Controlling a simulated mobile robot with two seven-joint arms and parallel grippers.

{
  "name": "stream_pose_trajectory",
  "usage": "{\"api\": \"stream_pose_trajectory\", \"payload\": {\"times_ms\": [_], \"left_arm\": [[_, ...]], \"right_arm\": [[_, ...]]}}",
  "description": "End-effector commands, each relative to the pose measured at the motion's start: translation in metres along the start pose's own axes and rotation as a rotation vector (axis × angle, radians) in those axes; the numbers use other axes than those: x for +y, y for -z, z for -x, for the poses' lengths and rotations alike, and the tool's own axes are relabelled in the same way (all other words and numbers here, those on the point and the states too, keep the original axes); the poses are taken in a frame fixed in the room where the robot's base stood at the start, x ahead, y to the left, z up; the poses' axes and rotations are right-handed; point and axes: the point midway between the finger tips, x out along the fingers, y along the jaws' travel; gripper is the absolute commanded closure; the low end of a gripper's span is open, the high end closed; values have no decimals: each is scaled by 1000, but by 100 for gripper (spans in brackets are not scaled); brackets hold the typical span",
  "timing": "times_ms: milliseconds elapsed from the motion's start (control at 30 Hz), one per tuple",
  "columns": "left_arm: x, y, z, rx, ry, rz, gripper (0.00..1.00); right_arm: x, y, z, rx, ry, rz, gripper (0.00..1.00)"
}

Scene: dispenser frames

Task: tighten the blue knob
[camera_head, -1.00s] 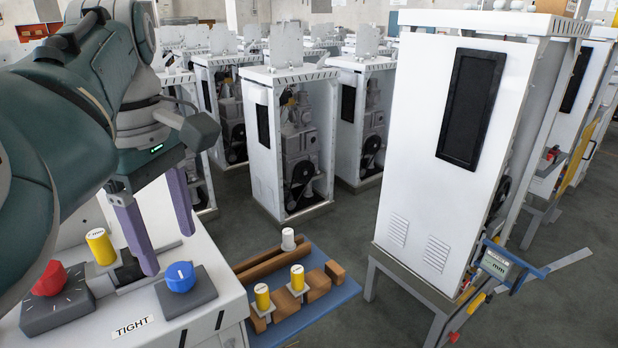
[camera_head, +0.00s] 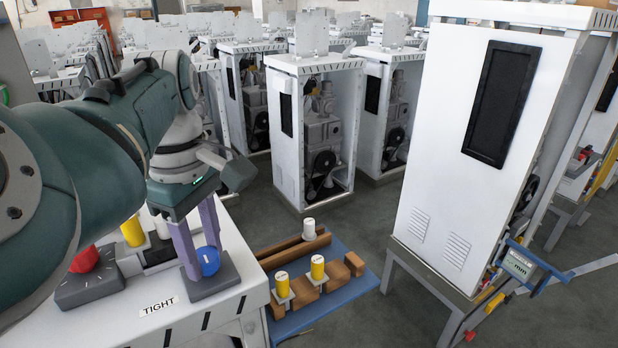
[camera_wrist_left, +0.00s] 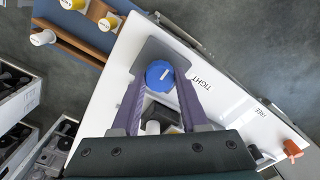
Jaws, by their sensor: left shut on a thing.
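The blue knob (camera_head: 208,262) sits on a grey plate on the white cabinet top, beside a TIGHT label (camera_head: 159,306). My left gripper (camera_head: 202,258) has its purple fingers down on either side of the knob and is shut on it. In the left wrist view the knob (camera_wrist_left: 160,74) shows between the fingertips, with a white line on its top. The TIGHT label (camera_wrist_left: 203,80) lies to the right of it there. My right gripper is not in view.
A red knob (camera_head: 84,260) and yellow-capped cylinder (camera_head: 133,231) stand left of the gripper. A blue mat (camera_head: 345,290) with wooden blocks and cylinders lies to the right. A tall white cabinet (camera_head: 460,190) stands further right, with a blue measuring tool (camera_head: 520,262) beside it.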

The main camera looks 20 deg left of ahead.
Motion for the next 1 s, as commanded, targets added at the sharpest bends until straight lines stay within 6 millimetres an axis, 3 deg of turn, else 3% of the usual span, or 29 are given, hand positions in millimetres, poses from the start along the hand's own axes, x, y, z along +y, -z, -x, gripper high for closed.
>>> {"api": "stream_pose_trajectory", "payload": {"times_ms": [33, 300, 667, 1000], "left_arm": [[0, 0, 0, 0, 1, 0, 70], [0, 0, 0, 0, 1, 0, 100], [0, 0, 2, 0, 3, -25, 100], [-1, 0, 4, 1, 5, -219, 100]], "right_arm": [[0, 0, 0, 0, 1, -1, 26], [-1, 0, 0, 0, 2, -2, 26], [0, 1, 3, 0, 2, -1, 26], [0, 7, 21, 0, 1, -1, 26]]}}
